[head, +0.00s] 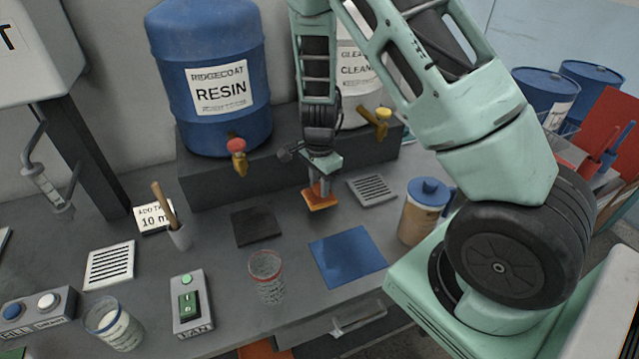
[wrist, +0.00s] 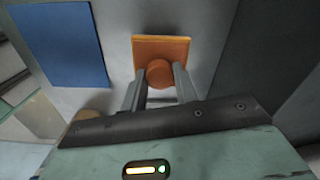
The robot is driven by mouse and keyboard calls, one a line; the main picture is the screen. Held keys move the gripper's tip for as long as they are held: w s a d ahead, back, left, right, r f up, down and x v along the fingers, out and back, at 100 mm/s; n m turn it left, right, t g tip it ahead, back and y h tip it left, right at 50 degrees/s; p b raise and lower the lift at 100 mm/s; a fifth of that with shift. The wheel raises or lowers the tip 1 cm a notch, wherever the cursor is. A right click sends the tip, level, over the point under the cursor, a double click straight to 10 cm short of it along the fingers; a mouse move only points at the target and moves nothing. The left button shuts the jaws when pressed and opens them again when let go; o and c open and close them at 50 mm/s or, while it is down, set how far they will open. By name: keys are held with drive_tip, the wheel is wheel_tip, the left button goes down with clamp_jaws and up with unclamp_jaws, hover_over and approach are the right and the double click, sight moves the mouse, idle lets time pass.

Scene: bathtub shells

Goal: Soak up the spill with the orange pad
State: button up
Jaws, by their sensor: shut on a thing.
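The orange pad (head: 321,203) is a flat square with a round knob on its back. My gripper (head: 319,185) is shut on the knob, and the pad hangs level at or just above the grey bench, between the dark mat and the grated drain. I cannot tell whether it touches the bench. In the wrist view the pad (wrist: 161,44) lies beyond the two fingers of my gripper (wrist: 160,76), which are on either side of the knob. I cannot make out a clear spill; the bench under the pad is hidden.
A dark square mat (head: 256,226) and a blue mat (head: 347,255) lie nearby. A red-rimmed cup (head: 267,278) stands in front. The grated drain (head: 372,189), a brown jar (head: 425,215) and the blue resin drum (head: 208,80) with its tap flank the pad.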

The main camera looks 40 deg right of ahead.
wheel_tip(320, 180, up, 6)
drive_tip(key=p, duration=0.5)
drive_tip(key=shift+r, duration=0.25)
drive_tip(key=shift+f, duration=0.1)
